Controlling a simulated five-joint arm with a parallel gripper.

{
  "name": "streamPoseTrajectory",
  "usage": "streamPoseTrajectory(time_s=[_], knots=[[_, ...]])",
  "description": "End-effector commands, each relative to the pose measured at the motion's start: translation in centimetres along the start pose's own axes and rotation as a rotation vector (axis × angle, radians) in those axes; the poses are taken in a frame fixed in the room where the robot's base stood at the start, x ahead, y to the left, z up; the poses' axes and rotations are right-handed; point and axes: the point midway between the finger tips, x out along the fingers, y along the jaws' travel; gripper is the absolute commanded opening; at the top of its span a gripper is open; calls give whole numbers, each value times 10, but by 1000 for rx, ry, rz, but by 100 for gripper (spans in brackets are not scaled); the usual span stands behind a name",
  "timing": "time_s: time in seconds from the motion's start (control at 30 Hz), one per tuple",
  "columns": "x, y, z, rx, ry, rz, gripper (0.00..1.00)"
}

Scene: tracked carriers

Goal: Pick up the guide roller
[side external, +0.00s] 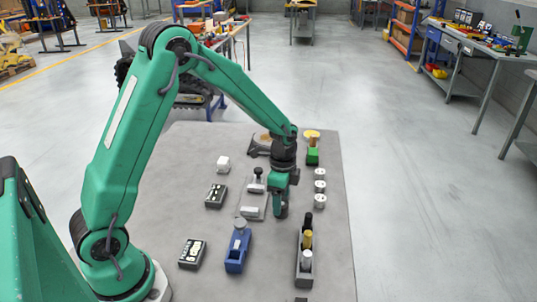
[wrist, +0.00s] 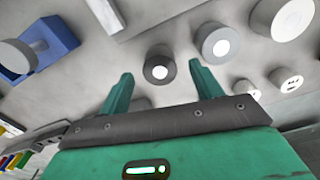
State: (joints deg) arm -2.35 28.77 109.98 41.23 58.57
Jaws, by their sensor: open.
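My gripper (wrist: 161,72) is open, its two green fingers spread apart in the wrist view. A short dark grey roller (wrist: 148,69) with a pale round centre shows between the fingertips, with gaps on both sides; it looks like the guide roller, though I cannot be sure. I cannot tell its height below the fingers. In the side external view my gripper (side external: 281,208) points down over the grey table, and the dark roller cannot be picked out there.
A lighter grey roller (wrist: 205,43) and a larger round part (wrist: 262,15) lie nearby. Several white-topped cylinders (side external: 320,187) stand to the right. A blue holder (side external: 236,262) and a grey rack of cylinders (side external: 304,282) stand nearer the camera. Dark boxes (side external: 215,196) lie to the left.

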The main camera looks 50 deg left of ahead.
Motion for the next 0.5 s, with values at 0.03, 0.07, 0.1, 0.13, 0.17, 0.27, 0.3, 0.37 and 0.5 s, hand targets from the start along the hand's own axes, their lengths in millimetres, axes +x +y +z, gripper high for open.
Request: streamPoseTrajectory(time_s=[0.03,0.07,0.1,0.13,0.17,0.27,0.3,0.37,0.5], knots=[[8,1,0,0,-2,3,65],[11,1,1,0,-2,3,65],[16,1,1,0,-2,3,65],[19,0,1,0,-2,3,65],[22,1,1,0,-2,3,65],[29,0,0,0,-1,2,65],[31,0,0,0,-1,2,65],[32,0,0,0,-1,1,65],[32,0,0,0,0,1,65]])
